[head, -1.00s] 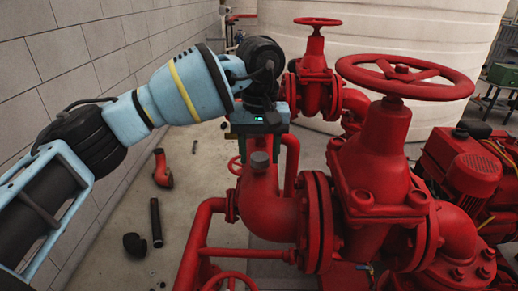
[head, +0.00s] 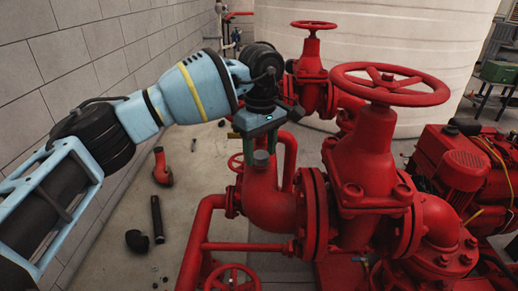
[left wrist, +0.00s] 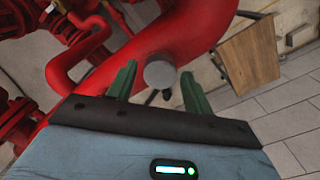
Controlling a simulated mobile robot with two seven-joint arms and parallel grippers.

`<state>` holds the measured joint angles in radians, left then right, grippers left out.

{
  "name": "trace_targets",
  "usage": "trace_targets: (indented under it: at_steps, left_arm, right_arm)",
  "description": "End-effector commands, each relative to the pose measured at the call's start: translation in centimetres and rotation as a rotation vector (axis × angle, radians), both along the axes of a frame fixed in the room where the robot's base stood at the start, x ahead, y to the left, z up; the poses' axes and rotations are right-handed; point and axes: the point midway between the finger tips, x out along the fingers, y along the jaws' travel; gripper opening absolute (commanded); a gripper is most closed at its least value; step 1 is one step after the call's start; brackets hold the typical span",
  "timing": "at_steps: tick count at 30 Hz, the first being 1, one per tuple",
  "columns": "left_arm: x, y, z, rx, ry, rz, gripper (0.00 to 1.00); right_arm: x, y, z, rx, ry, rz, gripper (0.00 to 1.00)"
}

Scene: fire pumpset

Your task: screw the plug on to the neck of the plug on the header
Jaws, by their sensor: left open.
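The grey round plug (left wrist: 160,72) shows end-on in the left wrist view, at the top of the red header pipe (left wrist: 150,40). My left gripper (left wrist: 158,76) is open, with one green finger on each side of the plug. A gap shows on both sides, so it is not gripped. In the head view my left gripper (head: 261,150) points down over the upright neck of the red header elbow (head: 265,195). There the fingers mostly hide the plug. I cannot tell how far the plug is threaded on the neck. My right gripper is not in view.
A red valve with a large handwheel (head: 390,84) stands close to the right. A smaller valve (head: 313,60) stands behind. A grey block wall (head: 80,60) is at left. A black pipe (head: 156,220) and a red fitting (head: 161,168) lie on the floor.

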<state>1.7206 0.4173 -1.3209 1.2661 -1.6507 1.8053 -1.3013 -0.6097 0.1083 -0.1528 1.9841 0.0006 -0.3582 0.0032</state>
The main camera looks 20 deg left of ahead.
Motion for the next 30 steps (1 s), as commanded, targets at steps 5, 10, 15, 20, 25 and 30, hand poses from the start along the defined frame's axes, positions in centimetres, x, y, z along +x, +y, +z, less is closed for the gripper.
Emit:
trace_targets:
  at_steps: [5, 10, 15, 20, 25, 30]
  left_arm:
    - [0.0, 0.0, 0.0, 0.0, -0.001, 0.067, 0.51]
    - [0.0, 0.0, -0.1, 0.0, 0.001, 0.084, 0.51]
    - [0.0, 0.0, 0.1, -0.001, -0.002, 0.236, 0.51]
    - [0.0, 0.0, -0.1, 0.0, 0.001, 0.401, 0.51]
    - [0.0, 0.0, -0.1, 0.0, 0.002, 0.467, 0.51]
    - [0.0, 0.0, -0.1, 0.0, 0.001, 0.467, 0.51]
  right_arm:
    - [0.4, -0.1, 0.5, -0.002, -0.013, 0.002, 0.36]
    - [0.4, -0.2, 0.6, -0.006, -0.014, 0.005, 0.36]
    - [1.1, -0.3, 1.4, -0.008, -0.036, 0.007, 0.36]
    - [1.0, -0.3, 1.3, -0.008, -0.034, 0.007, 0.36]
    - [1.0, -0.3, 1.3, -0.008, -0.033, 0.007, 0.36]
    - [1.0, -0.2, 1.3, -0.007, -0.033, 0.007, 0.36]
